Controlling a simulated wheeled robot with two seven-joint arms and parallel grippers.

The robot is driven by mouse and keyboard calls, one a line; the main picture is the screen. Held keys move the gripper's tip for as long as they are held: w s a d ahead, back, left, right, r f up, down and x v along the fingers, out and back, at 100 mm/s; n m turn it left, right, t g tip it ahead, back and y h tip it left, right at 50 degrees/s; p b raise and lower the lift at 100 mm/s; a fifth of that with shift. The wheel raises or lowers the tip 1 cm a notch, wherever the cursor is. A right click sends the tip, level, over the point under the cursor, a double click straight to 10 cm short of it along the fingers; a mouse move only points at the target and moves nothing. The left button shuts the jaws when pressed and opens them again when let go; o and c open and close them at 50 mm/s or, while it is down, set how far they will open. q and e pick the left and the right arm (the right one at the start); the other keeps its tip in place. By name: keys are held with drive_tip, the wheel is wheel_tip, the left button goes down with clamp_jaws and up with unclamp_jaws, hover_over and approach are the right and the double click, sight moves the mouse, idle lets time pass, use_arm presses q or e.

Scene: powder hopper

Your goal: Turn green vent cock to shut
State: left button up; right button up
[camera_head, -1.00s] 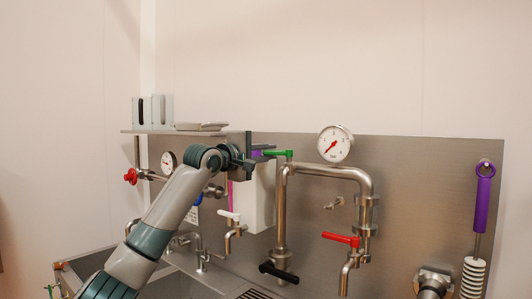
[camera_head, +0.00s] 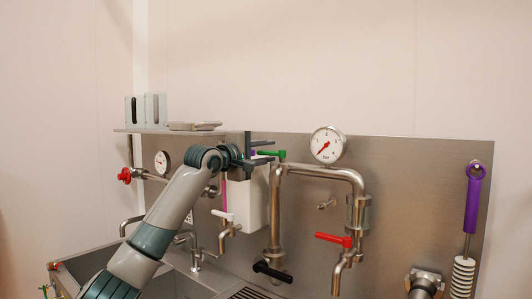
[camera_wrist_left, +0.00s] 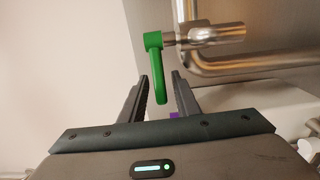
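The green vent cock (camera_head: 271,153) sits on top of the bent steel pipe, with its lever pointing left in the head view. In the left wrist view the green lever (camera_wrist_left: 156,62) hangs down from its steel stub, and its lower end shows between the fingers. My left gripper (camera_head: 268,150) is open, with one finger above and one below the lever in the head view. In the left wrist view its two fingers (camera_wrist_left: 160,82) stand apart with gaps on both sides of the lever; I see no clear contact. My right gripper is not in view.
A pressure gauge (camera_head: 327,145) stands just right of the cock. A white box (camera_head: 252,200) is below the gripper. A red lever (camera_head: 333,239), a black lever (camera_head: 272,272) and a white-handled tap (camera_head: 223,215) are lower. A shelf (camera_head: 170,130) is at left.

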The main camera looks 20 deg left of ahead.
sight(258, 155)
use_arm(q)
drive_tip(key=shift+f, duration=0.35)
drive_tip(key=b+v, duration=0.4)
drive_tip(key=v, duration=0.4)
drive_tip(key=shift+s+a+r, duration=0.1)
drive_tip(key=shift+a, duration=0.05)
drive_tip(key=shift+s+a+r, duration=0.1)
drive_tip(key=shift+s+a, duration=0.05)
drive_tip(key=shift+s, duration=0.25)
